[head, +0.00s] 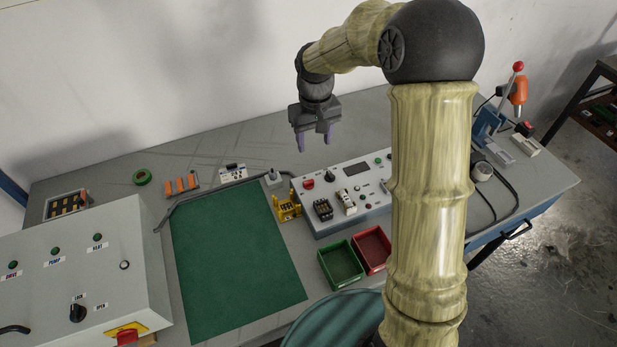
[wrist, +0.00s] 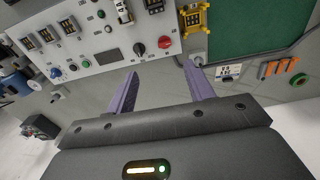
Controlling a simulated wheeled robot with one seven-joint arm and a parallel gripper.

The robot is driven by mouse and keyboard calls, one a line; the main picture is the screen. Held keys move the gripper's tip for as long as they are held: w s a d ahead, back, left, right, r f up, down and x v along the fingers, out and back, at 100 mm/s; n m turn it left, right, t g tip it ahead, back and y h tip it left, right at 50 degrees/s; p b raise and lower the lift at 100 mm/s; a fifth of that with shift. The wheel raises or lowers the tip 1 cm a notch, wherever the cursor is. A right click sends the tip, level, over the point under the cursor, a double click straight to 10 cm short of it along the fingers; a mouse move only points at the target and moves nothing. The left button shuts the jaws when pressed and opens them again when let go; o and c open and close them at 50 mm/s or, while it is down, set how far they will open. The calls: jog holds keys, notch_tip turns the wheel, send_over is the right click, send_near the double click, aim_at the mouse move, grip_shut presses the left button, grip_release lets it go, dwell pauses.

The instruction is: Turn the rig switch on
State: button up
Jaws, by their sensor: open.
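No readable label marks the rig switch, so I cannot tell which control it is. The grey rig panel (head: 375,207) carries a red rotary knob (head: 309,184) and a black rotary knob (head: 330,176). In the wrist view, the red knob (wrist: 165,41) and black knob (wrist: 139,49) sit near the panel's edge, beyond my fingertips. A small grey box with an upright stub (head: 273,177) stands left of the panel. My gripper (head: 315,147) is open and empty, above the bench behind the panel. Its two purple fingers (wrist: 162,84) are spread apart.
A large grey control box (head: 150,235) with a red-and-yellow switch (head: 127,334) stands at left. A green mat (head: 235,260), yellow fixture (head: 287,207), green bin (head: 340,264) and red bin (head: 372,248) lie around the panel. My arm hides the panel's right part.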

aim_at(309, 181)
jog(key=shift+w+a, duration=0.3)
jog(key=shift+w, duration=0.3)
jog(key=shift+w+a, duration=0.3)
jog(key=shift+w, duration=0.25)
jog(key=shift+f, duration=0.1)
notch_tip(309, 181, down, 17)
jog(key=shift+f+p, duration=0.2)
jog(key=shift+p, duration=0.8)
jog(key=c, duration=1)
